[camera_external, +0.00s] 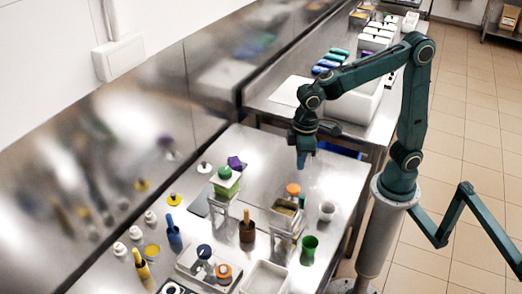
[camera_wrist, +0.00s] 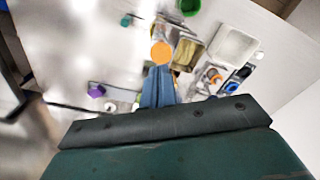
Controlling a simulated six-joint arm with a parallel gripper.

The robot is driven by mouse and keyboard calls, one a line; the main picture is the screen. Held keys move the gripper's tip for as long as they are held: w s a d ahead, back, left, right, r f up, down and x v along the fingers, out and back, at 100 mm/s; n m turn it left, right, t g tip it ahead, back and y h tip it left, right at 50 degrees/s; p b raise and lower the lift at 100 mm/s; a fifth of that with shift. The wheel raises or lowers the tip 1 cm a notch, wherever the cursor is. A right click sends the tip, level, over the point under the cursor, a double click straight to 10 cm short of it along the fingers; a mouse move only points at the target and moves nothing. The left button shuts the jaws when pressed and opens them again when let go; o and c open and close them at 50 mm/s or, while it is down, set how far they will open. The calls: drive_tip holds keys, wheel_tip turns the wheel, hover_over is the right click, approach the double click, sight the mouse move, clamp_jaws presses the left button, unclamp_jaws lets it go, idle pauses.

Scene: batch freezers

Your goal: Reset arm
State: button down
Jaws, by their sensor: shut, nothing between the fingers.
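My gripper (camera_external: 301,160) hangs over the far part of the steel table (camera_external: 262,150), pointing down. In the wrist view its blue fingers (camera_wrist: 158,88) are together with nothing between them. The gripper is above the table and apart from the objects on it. The arm rises from a grey column at the table's right side and bends over the table. An orange-topped item (camera_external: 293,189) stands in front of the gripper, and it shows just beyond the fingertips in the wrist view (camera_wrist: 161,52).
A second counter (camera_external: 272,95) with bins stands behind. A wall runs along the left.

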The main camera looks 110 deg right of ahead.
drive_tip(key=s+a+r+n+t, duration=0.1)
drive_tip(key=s+t, duration=0.1)
drive_tip(key=s, duration=0.7)
drive_tip(key=s+a+r+n+t, duration=0.1)
drive_tip(key=s+r+t, duration=0.1)
drive_tip(key=s, duration=0.7)
drive_tip(key=shift+a+r+n+t, duration=0.2)
drive_tip(key=shift+a+n+t, duration=0.2)
drive_tip(key=shift+t, duration=0.2)
